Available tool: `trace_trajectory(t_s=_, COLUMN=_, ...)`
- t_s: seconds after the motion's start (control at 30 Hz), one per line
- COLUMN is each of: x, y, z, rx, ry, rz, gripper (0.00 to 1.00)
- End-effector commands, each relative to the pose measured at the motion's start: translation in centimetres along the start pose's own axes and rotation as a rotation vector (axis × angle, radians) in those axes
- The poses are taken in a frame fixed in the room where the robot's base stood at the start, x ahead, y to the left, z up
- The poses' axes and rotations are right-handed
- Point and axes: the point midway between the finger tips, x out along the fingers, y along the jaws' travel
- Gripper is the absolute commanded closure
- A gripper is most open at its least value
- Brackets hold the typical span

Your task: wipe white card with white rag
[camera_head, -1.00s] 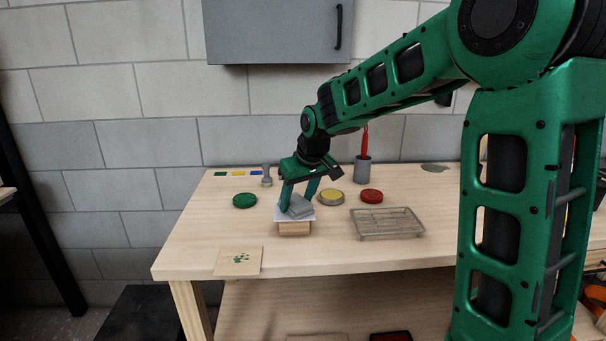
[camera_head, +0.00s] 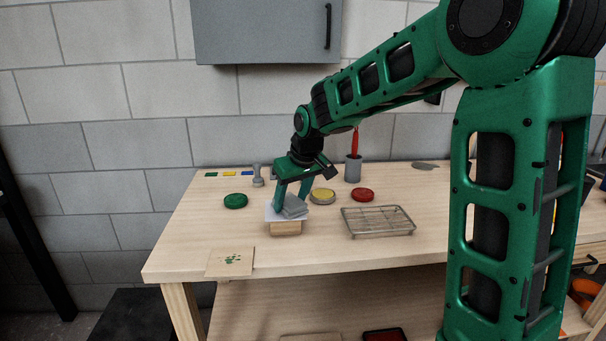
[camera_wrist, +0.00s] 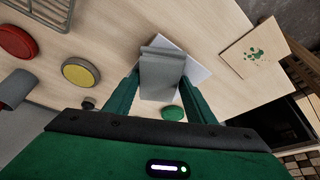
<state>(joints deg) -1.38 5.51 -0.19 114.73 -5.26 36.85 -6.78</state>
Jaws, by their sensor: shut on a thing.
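The white rag (camera_head: 293,208) looks light grey and folded. My gripper (camera_head: 291,204) is shut on it, with one finger on each side, as the wrist view also shows the rag (camera_wrist: 160,75) between the fingers. The white card (camera_head: 273,213) lies flat on a small wooden block (camera_head: 286,229). The rag is on or just above the card and hides much of it; exact contact cannot be told. In the wrist view the card (camera_wrist: 197,72) shows to the right of the rag.
A green lid (camera_head: 235,201) lies left of the card. A yellow lid (camera_head: 322,196), a red lid (camera_head: 363,194) and a wire rack (camera_head: 378,221) lie to the right. A grey cup (camera_head: 353,169) holds a red tool behind. A paint-spotted board (camera_head: 230,262) lies at the front left.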

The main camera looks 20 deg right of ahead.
Motion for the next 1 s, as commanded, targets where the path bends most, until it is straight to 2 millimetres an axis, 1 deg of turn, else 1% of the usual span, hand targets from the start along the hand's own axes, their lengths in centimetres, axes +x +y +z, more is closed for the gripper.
trace_trajectory(t_s=0.27, x=-0.1, y=1.3, z=0.4, rx=-0.011, ry=-0.001, rz=-0.004, gripper=0.68)
trace_trajectory(t_s=0.4, x=-2.1, y=1.1, z=-0.5, rx=-0.014, ry=0.003, rz=-0.005, gripper=0.68)
trace_trajectory(t_s=1.0, x=-6.9, y=1.0, z=-2.5, rx=-0.014, ry=0.002, rz=-0.005, gripper=0.68)
